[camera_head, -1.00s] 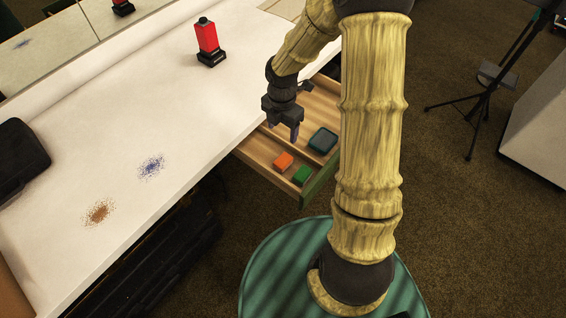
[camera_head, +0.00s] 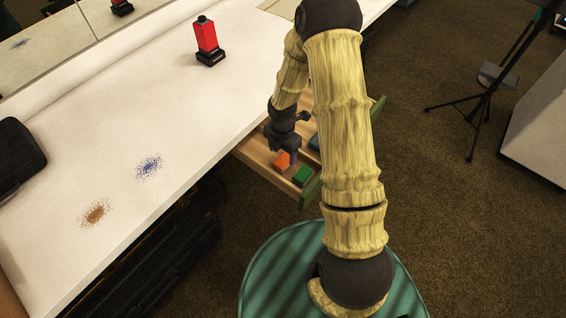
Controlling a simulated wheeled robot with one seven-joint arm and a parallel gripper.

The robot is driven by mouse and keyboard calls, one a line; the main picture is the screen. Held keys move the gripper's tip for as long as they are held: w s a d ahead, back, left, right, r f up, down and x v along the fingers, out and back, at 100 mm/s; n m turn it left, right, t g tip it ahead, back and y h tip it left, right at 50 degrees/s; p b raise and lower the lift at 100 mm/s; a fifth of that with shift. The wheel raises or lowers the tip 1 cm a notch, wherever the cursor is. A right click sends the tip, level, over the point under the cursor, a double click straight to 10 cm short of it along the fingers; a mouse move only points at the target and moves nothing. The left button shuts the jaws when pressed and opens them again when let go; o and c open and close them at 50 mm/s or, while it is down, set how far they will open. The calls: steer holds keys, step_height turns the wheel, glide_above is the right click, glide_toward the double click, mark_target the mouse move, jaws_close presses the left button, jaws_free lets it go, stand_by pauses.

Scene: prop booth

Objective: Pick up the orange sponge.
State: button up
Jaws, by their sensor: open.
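The orange sponge (camera_head: 282,163) is a small block lying in the open wooden drawer (camera_head: 258,157) below the tabletop's edge. A green block (camera_head: 301,176) lies in the drawer just to its right and nearer. My gripper (camera_head: 285,156) points down over the drawer, right at the orange sponge in the picture, and covers part of it. The jaws are open. I cannot tell whether the fingers are beside the sponge or still above it.
A dark blue tray (camera_head: 314,142) in the drawer is mostly hidden behind my arm. The white tabletop (camera_head: 110,130) holds a red bottle-like object (camera_head: 207,38), a black case (camera_head: 18,152), and brown (camera_head: 95,213) and blue (camera_head: 148,166) speckled patches. A tripod (camera_head: 481,110) stands at right.

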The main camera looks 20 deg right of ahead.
mark_target(283, 160)
steer(key=f, duration=0.5)
steer(key=shift+w+d+f, duration=0.1)
steer(key=shift+w+d, duration=0.05)
steer(key=shift+w, duration=0.05)
steer(key=shift+c, duration=0.4)
steer(key=c, duration=1)
